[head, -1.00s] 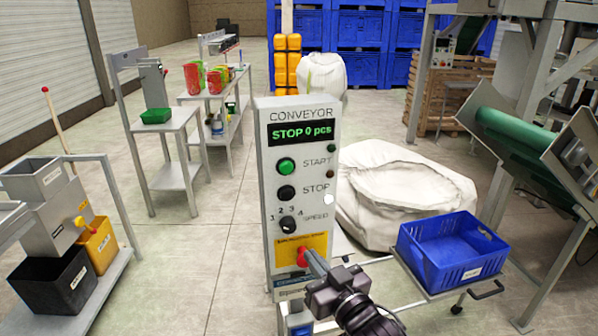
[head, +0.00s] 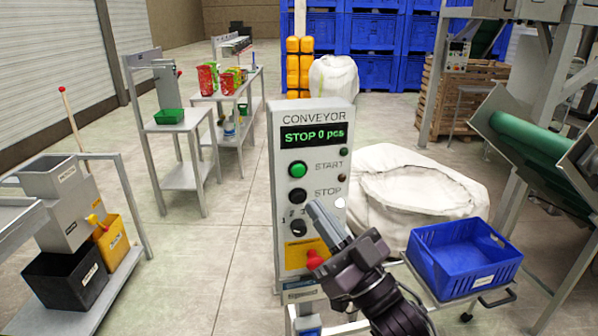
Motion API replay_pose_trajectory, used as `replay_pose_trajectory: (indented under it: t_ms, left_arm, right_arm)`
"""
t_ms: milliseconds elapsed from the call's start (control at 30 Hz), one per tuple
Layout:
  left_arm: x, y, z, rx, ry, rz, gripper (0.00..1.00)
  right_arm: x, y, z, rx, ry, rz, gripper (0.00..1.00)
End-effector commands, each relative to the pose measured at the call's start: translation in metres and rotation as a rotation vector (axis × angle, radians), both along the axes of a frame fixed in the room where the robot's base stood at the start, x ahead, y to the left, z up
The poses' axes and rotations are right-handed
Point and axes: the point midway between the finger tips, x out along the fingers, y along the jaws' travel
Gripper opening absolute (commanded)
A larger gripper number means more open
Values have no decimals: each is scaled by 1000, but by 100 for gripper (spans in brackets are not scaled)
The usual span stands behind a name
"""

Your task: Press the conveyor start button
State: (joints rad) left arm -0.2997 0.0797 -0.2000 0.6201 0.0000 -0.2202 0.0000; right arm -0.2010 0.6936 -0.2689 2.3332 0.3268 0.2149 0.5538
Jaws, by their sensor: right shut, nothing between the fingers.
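The conveyor control panel (head: 272,215) stands upright in the middle of the head view. Its display (head: 317,136) reads "STOP 0 pcs". The green start button (head: 298,170) is at the panel's upper left, labelled START. The black stop button (head: 297,196) is below it, and the speed knob (head: 298,228) lower still. A red emergency button (head: 315,260) sits near the bottom. My right gripper (head: 316,210) is shut and empty, its tips in front of the panel beside the speed knob, below the start button. It covers part of the speed scale. My left gripper is out of view.
A blue crate (head: 465,262) stands on a cart at the right. A white sack (head: 415,190) lies behind the panel. Black and yellow bins (head: 68,280) stand at the left. Open floor lies left of the panel.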

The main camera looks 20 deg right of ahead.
Motion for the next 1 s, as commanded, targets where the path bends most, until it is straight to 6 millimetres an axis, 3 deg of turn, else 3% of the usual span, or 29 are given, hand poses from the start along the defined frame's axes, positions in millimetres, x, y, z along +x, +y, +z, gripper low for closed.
replay_pose_trajectory:
  t_ms: [600, 1000]
  left_arm:
    - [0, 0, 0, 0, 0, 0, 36]
    - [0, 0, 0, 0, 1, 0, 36]
  right_arm:
    - [74, -4, 0, 1, -2, -2, 0]
    - [86, -4, 0, 1, 2, 0, 0]
